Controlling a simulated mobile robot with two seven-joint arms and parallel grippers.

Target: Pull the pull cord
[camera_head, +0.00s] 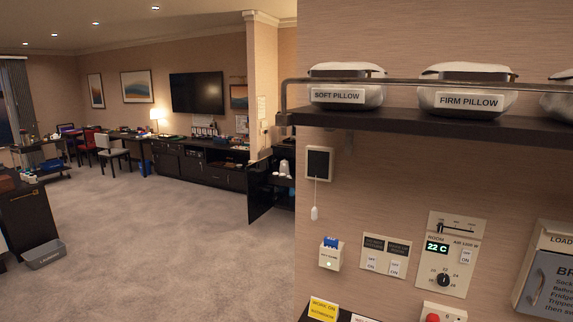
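A white pull cord (316,192) hangs straight down from a dark-faced square wall plate with a light frame (320,163). A small white pull handle (314,213) is at the cord's lower end. It is on the beige wall, just right of the wall's edge and below the shelf. Neither of my grippers shows in the head view.
A dark shelf (434,124) with a metal rail and labelled pillows juts out above the cord. Below are a key-card holder (331,254), switches (385,257), a thermostat panel (450,254) and a breaker box (547,270). Open carpet (150,240) lies to the left.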

